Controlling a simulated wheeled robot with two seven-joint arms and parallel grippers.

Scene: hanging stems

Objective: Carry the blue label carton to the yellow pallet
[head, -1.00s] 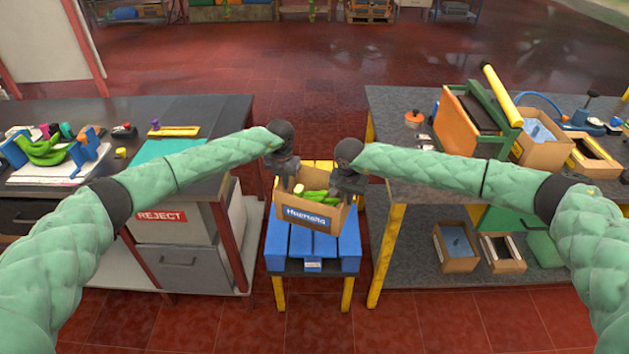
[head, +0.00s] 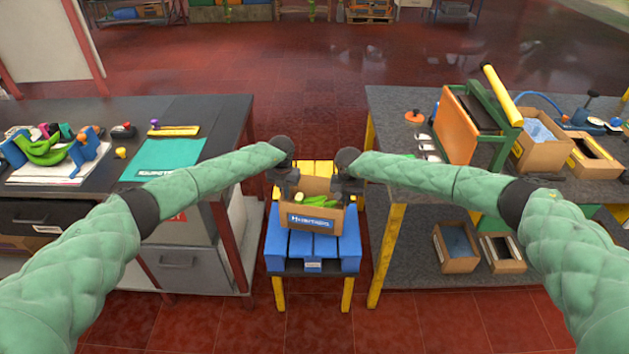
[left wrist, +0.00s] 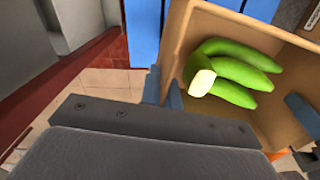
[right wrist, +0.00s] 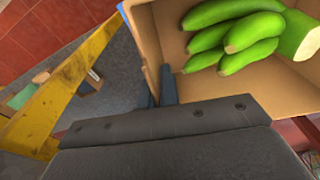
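The open cardboard carton with the blue label (head: 325,211) holds green bananas (head: 313,201). It is between my two grippers, nearly level, in front of the yellow pallet (head: 318,167), whose rear part shows behind it. The carton overlaps the rear of the blue pallet (head: 312,249); I cannot tell whether it touches either pallet. My left gripper (head: 289,190) is shut on the carton's left wall, with a finger on each side in the left wrist view (left wrist: 163,92). My right gripper (head: 345,192) is shut on the right wall, as the right wrist view (right wrist: 160,90) shows.
A dark workbench (head: 220,125) with a green mat (head: 165,158) stands at left. A grey table (head: 395,108) at right carries a rack, cartons and tools. Both stand close beside the pallet stand. Open red floor (head: 300,75) lies behind.

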